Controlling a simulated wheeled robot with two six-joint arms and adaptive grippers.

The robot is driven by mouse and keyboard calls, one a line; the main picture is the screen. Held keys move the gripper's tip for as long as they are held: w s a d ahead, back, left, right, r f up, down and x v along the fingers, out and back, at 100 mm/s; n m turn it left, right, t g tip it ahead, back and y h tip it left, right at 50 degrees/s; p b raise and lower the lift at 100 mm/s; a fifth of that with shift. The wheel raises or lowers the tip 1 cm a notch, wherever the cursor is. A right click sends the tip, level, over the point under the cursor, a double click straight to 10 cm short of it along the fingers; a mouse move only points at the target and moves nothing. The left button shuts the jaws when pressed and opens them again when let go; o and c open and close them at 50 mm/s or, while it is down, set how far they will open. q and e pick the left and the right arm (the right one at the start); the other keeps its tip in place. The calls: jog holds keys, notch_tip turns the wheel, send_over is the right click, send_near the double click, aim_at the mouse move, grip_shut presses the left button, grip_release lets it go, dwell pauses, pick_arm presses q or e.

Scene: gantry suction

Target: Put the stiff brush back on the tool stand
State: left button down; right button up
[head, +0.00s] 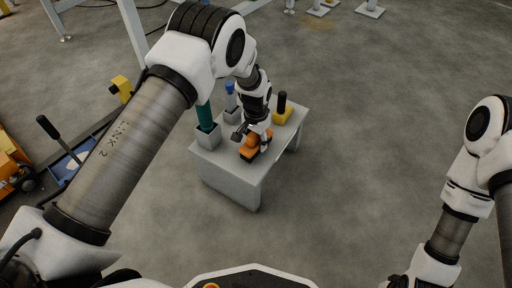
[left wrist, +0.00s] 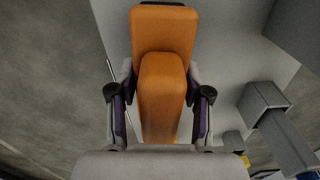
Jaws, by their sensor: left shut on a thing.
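The stiff brush is an orange block with a raised orange grip (left wrist: 162,85), filling the middle of the left wrist view. My left gripper (left wrist: 161,108) is shut on the grip, one finger on each side. In the head view the orange brush (head: 250,153) shows below my left gripper (head: 251,138), over the near part of the grey tool stand (head: 222,172). I cannot tell whether it touches the top. Its bristles are hidden. My right gripper (head: 399,281) is partly in view at the bottom edge, and its fingers cannot be made out.
On the stand, a grey square holder (head: 208,140) has a green tool (head: 205,117) in it. Another holder (head: 232,116) has a blue-topped tool (head: 230,89). A yellow block with a black handle (head: 282,102) stands at the back right. Floor right of the stand is clear.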

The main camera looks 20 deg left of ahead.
pick_arm(q)
jog(key=shift+f, duration=0.8)
jog(key=shift+r, duration=0.2)
jog(key=c, duration=0.5)
grip_release()
jog(key=shift+f, duration=0.15)
pick_arm(e)
jog(key=shift+f, duration=0.45)
